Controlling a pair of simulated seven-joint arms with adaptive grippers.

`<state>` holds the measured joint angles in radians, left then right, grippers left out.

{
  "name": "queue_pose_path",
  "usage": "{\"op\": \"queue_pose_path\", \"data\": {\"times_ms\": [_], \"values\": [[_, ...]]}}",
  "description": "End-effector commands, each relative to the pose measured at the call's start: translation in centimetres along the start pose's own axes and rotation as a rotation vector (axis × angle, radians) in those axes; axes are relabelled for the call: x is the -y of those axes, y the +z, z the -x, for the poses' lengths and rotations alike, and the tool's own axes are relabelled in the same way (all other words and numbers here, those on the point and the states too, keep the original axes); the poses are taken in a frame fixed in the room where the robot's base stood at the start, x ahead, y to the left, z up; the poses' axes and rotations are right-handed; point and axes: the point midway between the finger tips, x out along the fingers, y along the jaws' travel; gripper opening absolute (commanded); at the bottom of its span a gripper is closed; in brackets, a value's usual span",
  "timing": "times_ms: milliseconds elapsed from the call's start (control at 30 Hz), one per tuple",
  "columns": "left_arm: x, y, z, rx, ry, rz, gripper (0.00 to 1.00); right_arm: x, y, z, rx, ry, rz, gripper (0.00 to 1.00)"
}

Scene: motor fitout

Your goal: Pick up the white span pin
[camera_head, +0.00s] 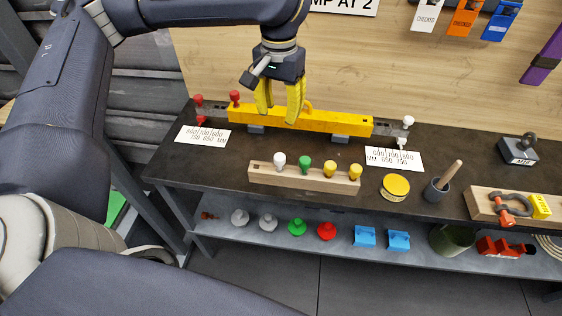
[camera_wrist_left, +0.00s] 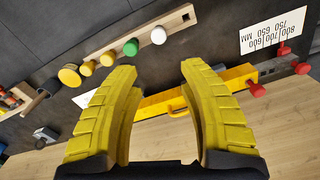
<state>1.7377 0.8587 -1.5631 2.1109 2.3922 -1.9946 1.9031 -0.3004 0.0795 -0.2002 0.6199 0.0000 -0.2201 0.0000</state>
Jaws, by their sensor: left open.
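A white-headed pin (camera_head: 279,160) stands at the left end of a wooden rack (camera_head: 315,182), beside a green pin (camera_head: 305,163) and two yellow pins (camera_head: 330,168). The white head also shows in the left wrist view (camera_wrist_left: 158,35). Another white-headed pin (camera_head: 408,121) stands at the right end of the yellow beam (camera_head: 330,120), with one more white head (camera_head: 402,141) just below it. My left gripper (camera_head: 278,119) is open and empty, fingers pointing down over the beam's left part, behind the rack. My right gripper is out of view.
Red pins (camera_head: 235,97) stand at the beam's left end. White scale cards (camera_head: 203,136) lie near both ends. A yellow round tin (camera_head: 395,187) and a mortar (camera_head: 437,188) stand right of the rack. A lower shelf (camera_head: 340,255) holds coloured parts.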

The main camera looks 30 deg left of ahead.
Motion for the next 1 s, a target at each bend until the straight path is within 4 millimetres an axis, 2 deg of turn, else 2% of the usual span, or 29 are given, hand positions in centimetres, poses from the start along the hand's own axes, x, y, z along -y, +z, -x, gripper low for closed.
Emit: {"op": "queue_pose_path", "data": {"times_ms": [700,1000], "values": [[0.0,0.1,-8.9,0.003,0.000,0.000,0.40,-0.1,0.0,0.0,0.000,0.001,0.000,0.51],[0.0,0.1,-11.4,0.001,0.000,0.000,0.40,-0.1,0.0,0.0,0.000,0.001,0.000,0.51]]}}
